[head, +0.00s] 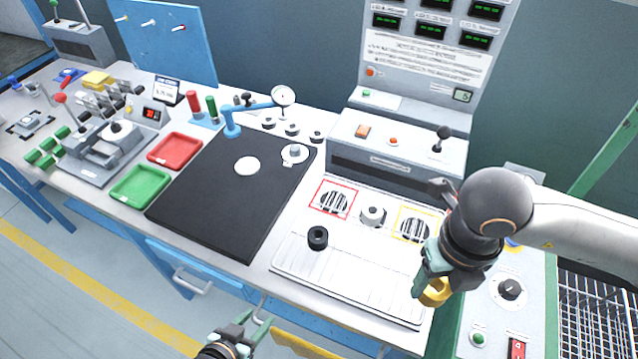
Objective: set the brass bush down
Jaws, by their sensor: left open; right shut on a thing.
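The brass bush (435,292) is a short gold-coloured ring. My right gripper (424,283) is shut on it and holds it near the front right corner of the white ribbed plate (350,284). I cannot tell how high it is above the plate. The gripper's palm hides part of the bush. My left gripper (245,327) is open and empty at the bottom of the view, in front of the bench's front edge.
On the plate are a black ring (318,237), a silver round part (373,215), and red-framed and yellow-framed grilles. Green (140,186) and red (174,150) trays stand further left. The plate's front is mostly clear.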

